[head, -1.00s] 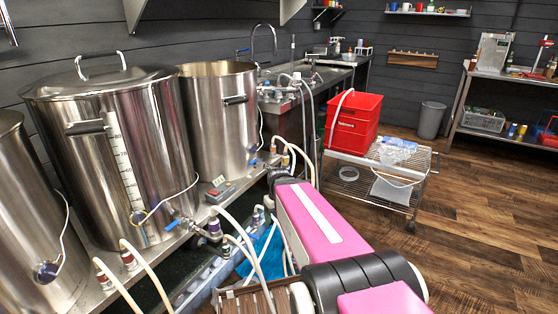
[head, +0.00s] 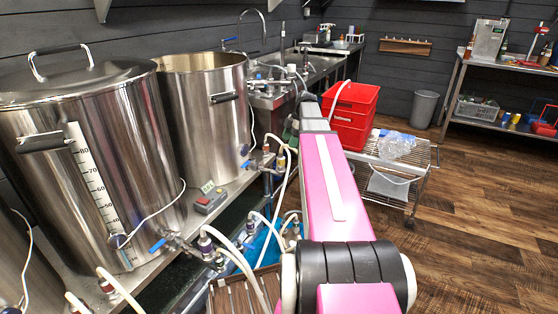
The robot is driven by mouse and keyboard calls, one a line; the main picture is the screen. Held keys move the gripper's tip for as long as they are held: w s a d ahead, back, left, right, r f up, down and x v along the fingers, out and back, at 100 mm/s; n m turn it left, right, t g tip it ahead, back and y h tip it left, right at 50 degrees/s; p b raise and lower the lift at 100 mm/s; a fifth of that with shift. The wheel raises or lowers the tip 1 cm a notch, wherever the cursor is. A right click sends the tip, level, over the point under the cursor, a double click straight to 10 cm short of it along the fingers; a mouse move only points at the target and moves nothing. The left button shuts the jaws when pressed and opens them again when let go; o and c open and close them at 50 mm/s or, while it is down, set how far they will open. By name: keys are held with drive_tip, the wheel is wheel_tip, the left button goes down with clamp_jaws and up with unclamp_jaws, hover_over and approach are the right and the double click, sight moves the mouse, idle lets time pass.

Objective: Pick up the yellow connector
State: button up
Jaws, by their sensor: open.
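I cannot make out a yellow connector for certain in the head view. Several small hose fittings (head: 206,243) with purple and white parts sit at the valves of the kettles, too small to tell each one's colour. My pink arm reaches forward from the bottom of the view toward the sink counter. Its far end is beside the red crates, and my gripper is hidden beyond it. What lies directly behind the arm is hidden too.
Steel kettles (head: 100,150) stand on a bench at left, with pale hoses (head: 236,258) looping in front. Stacked red crates (head: 352,118) stand on a wire cart (head: 425,158). A sink (head: 310,66) is behind. The wood floor at right is clear.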

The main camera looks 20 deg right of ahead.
sight(282, 157)
drive_tip(key=x, duration=1)
drive_tip(key=shift+a+f, duration=0.1)
drive_tip(key=shift+f, duration=0.1)
drive_tip(key=c, duration=1.1)
